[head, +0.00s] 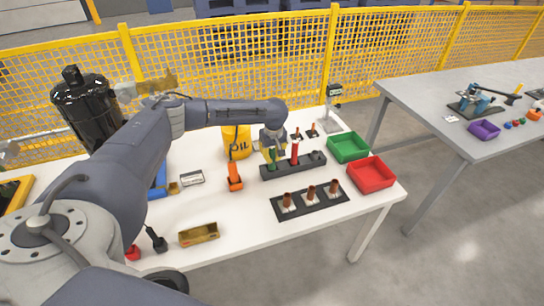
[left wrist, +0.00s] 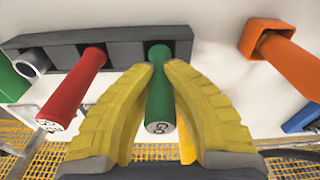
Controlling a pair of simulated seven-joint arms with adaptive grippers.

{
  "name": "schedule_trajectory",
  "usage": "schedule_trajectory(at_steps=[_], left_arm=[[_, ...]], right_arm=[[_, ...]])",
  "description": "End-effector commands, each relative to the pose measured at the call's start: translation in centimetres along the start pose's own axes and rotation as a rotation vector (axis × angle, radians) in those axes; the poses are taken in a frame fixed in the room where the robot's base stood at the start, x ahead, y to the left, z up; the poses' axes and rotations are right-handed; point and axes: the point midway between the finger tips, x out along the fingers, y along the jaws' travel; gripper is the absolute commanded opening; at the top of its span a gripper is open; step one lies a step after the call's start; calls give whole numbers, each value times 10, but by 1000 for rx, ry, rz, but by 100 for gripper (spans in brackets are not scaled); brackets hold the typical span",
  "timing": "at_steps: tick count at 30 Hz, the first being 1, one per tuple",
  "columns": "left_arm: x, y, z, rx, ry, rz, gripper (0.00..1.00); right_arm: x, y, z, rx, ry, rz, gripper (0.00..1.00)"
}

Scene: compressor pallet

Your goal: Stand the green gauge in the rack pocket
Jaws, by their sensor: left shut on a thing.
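The green gauge (left wrist: 160,95) is a green cylinder with a marked pale end face. My left gripper (head: 271,156) is shut on it, with the yellow fingers (left wrist: 163,75) on either side of it in the left wrist view. The dark grey rack (head: 312,165) stands on the white table and also shows in the left wrist view (left wrist: 122,54). The gauge's far end is at the rack's end pocket; how deep it sits cannot be told. A red cylinder (head: 294,153) stands in the rack beside it, also in the wrist view (left wrist: 78,85). My right gripper is not in view.
An orange holder (head: 235,183) stands left of the rack. A green bin (head: 348,147) and red bin (head: 371,175) stand to its right. A dark plate with brown cylinders (head: 325,204) lies in front. A yellow oil container (head: 237,142) is behind.

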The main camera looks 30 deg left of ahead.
Motion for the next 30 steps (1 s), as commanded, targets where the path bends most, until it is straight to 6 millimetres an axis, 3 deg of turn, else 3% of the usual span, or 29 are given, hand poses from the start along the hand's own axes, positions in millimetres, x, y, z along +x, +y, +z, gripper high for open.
schedule_trajectory(at_steps=[3,4,10,20,30], left_arm=[[2,0,0,0,0,0,0],[2,0,0,0,0,0,13],[2,0,0,0,0,0,34],[-3,0,0,1,0,1,34],[-54,1,-1,1,1,3,34]], right_arm=[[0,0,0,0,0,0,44],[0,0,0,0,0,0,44],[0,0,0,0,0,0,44],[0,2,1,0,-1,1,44],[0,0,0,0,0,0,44]])
